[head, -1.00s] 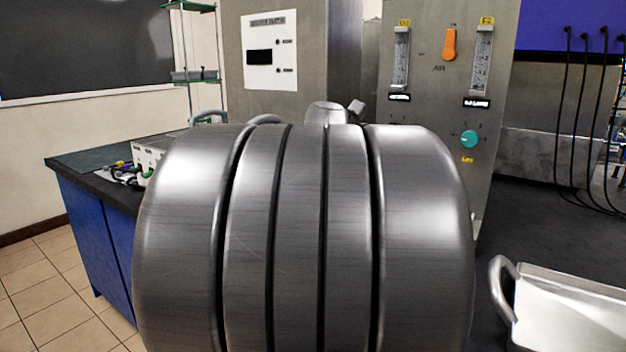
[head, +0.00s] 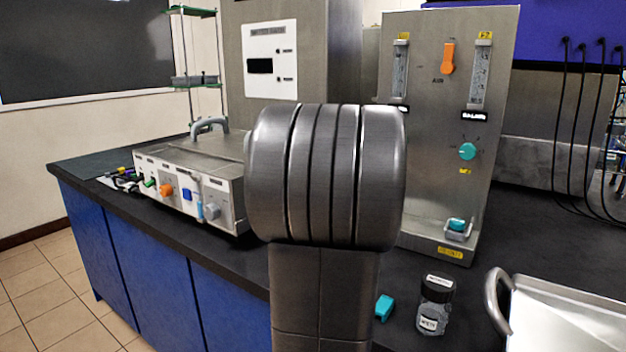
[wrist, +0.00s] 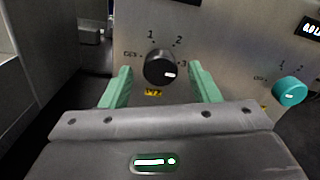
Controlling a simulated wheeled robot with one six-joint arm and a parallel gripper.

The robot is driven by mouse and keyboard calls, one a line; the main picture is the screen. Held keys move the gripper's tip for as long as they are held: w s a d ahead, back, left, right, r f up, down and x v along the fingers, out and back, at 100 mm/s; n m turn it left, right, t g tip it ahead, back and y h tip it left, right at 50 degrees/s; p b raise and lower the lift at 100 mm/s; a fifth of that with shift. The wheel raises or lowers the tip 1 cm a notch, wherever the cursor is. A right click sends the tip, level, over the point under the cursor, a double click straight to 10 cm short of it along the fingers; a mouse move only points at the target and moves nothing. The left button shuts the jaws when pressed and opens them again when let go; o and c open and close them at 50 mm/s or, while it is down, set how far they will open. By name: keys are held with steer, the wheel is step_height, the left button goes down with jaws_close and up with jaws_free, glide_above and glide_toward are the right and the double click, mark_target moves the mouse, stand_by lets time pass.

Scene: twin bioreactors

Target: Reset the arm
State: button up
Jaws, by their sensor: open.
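My gripper (wrist: 158,88) shows in the wrist view with two green fingers spread apart. It is open, and nothing is held between the fingers. A black knob (wrist: 159,68) on a steel panel, with the marks 1, 2 and 3 around it, appears between the fingertips, beyond them. In the head view my own arm link covers the middle, and my gripper is hidden behind it.
A steel panel (head: 425,215) with an orange knob (head: 447,58) and teal knob (head: 467,151) stands on the black bench. A control box (head: 215,187) is left. A small jar (head: 435,305), teal piece (head: 384,307) and metal tray (head: 565,315) are at the front right.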

steer(key=n+p, duration=0.5)
steer(key=n, duration=0.8)
steer(key=shift+p, duration=0.35)
steer(key=shift+n, duration=0.3)
